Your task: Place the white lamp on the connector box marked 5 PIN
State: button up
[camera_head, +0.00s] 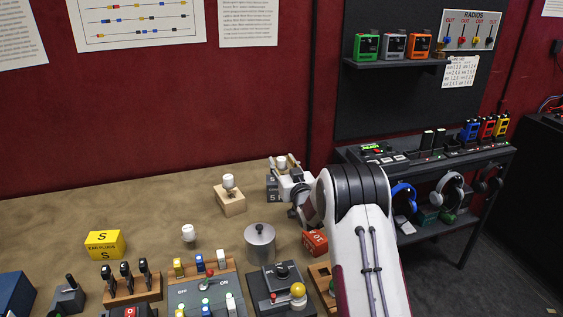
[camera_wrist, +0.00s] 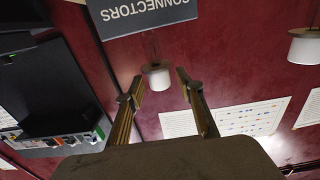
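A white lamp (camera_head: 281,160) is at the back of the table, between the fingertips of my gripper (camera_head: 284,164). In the upside-down wrist view this white lamp (camera_wrist: 156,77) lies between the fingers of my gripper (camera_wrist: 160,84), with a visible gap on its right. My gripper looks open around it. A dark connector box (camera_head: 273,188) with a white 5 is just below the lamp; I cannot tell whether the lamp rests on it. Another white lamp (camera_head: 229,181) stands on a wooden block (camera_head: 231,203). A third white lamp (camera_head: 188,232) is on the table.
A grey lidded canister (camera_head: 260,243) and a red box (camera_head: 315,242) stand in front of my arm. A yellow ear plugs box (camera_head: 104,243) is at left. Switch panels fill the front edge. A CONNECTORS sign (camera_wrist: 148,14) shows in the wrist view.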

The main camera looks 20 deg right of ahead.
aim_at(283, 162)
jog(key=shift+s+r, duration=0.1)
jog(key=shift+s, duration=1.75)
notch_tip(283, 162, up, 7)
jog(key=shift+w, duration=0.1)
jog(key=s+a+r+g, duration=0.2)
jog(key=s+r, duration=0.1)
jog(key=s, duration=0.4)
jog(key=s+a+r+g+h, duration=0.1)
jog(key=s+a+r+g, duration=0.15)
jog(key=s, duration=0.55)
jog(key=s+a+r+g, duration=0.1)
jog(key=s+r+g, duration=0.15)
jog(key=s, duration=0.45)
jog(key=s+a+f+g, duration=0.1)
jog(key=s+a+f, duration=0.1)
jog(key=s, duration=0.9)
jog(key=s+a+f+g, duration=0.2)
jog(key=s, duration=1)
jog(key=s+a+f+g+y, duration=0.1)
jog(key=s+a+f+g, duration=0.1)
jog(key=s, duration=0.9)
jog(key=shift+s+f, duration=0.35)
